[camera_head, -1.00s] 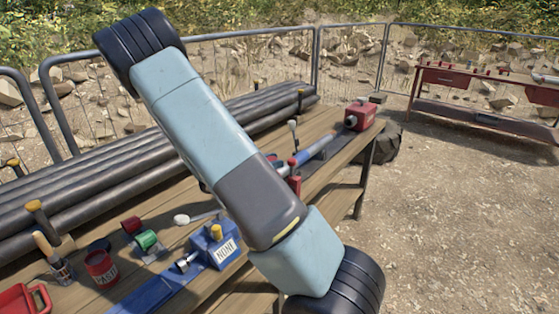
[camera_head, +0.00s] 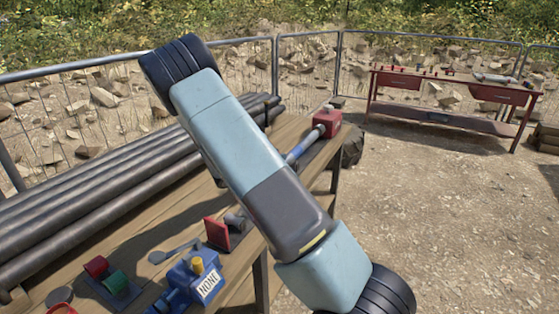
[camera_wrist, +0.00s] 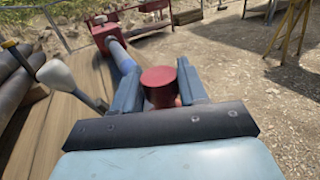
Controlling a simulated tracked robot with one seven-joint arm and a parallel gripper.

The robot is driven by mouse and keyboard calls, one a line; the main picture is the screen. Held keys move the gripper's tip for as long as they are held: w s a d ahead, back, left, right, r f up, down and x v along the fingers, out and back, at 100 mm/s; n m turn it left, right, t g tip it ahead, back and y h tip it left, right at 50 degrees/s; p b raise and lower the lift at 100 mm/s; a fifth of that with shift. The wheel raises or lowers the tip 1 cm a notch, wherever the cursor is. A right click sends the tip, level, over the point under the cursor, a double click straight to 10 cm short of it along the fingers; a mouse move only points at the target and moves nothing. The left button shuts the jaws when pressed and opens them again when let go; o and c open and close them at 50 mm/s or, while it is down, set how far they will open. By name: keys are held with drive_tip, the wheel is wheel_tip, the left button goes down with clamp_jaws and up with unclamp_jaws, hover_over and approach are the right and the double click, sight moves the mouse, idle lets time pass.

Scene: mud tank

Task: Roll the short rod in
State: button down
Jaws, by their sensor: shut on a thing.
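In the wrist view my gripper (camera_wrist: 160,92) has its two blue fingers shut on a red cylinder (camera_wrist: 159,84) with a flat round top. What lies under the cylinder is hidden by my gripper. A blue rod (camera_wrist: 119,56) runs from a red block (camera_wrist: 107,34) along the bench towards my fingers; its near end is hidden. In the head view the same blue rod (camera_head: 304,146) and red block (camera_head: 327,119) show at the bench's far end. My gripper is hidden behind my arm there. I cannot tell for sure which piece is the short rod.
The wooden bench (camera_head: 112,228) carries long dark pipes (camera_head: 120,165) along its left side. A red table (camera_head: 440,92) stands beyond open gravel.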

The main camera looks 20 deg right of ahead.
drive_tip(key=shift+w+d, duration=0.35)
drive_tip(key=shift+w, duration=0.2)
drive_tip(key=shift+d+r, duration=0.1)
drive_tip(key=shift+d, duration=0.05)
drive_tip(key=c, duration=0.7)
unclamp_jaws()
drive_tip(key=s+a, duration=0.1)
drive_tip(key=a, duration=0.8)
drive_tip(key=s+a, duration=0.1)
drive_tip(key=a, duration=0.3)
drive_tip(key=shift+s+a+f, duration=0.2)
drive_tip(key=shift+s+a, duration=0.05)
drive_tip(key=shift+s, duration=0.05)
